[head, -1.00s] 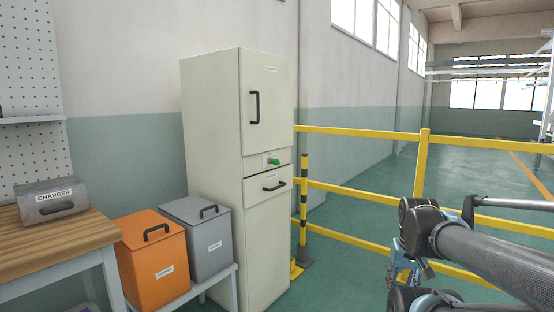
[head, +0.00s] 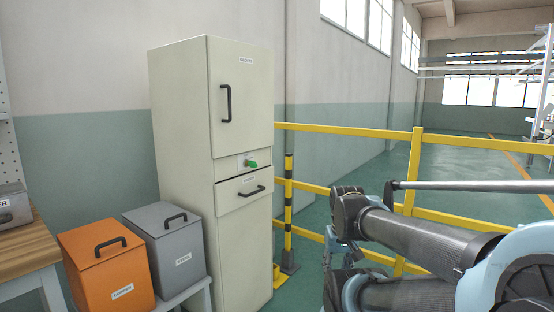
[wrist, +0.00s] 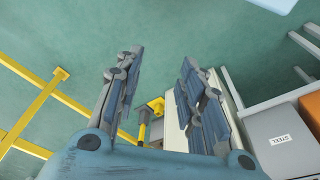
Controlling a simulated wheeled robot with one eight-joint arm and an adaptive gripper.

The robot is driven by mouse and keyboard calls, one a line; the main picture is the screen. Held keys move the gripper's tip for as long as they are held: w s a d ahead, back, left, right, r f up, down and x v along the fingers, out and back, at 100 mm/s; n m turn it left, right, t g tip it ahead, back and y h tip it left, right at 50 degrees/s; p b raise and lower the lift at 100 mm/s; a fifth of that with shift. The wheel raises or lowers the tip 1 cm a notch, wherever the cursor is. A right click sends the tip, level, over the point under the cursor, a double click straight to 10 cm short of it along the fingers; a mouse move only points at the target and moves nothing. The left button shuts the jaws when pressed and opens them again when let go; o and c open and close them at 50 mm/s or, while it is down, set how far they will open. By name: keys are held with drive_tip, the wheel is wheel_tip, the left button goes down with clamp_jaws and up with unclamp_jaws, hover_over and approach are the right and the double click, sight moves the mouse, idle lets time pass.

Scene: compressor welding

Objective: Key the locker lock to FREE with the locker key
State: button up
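The tall cream locker (head: 180,130) stands against the wall, left of centre in the head view. Its upper door has a black handle (head: 226,103) and looks shut. In the head view my arm is right of the locker, well apart from the lock.
An orange bin (head: 105,270) and a grey bin labelled STEEL (head: 170,250) stand left of the locker, beside a wooden bench (head: 30,245). A drawer (head: 240,192) sits under the lock. Yellow railings (head: 345,131) and a striped post (head: 288,210) stand at the right.

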drive_tip(key=a+r, duration=0.1)
drive_tip(key=r, duration=0.1)
drive_tip(key=n+t+y, duration=0.9)
drive_tip(key=n, duration=0.5)
approach(254, 162)
drive_tip(key=x, duration=0.9)
drive_tip(key=shift+w+a+f, duration=0.1)
drive_tip(key=shift+w+a, duration=0.1)
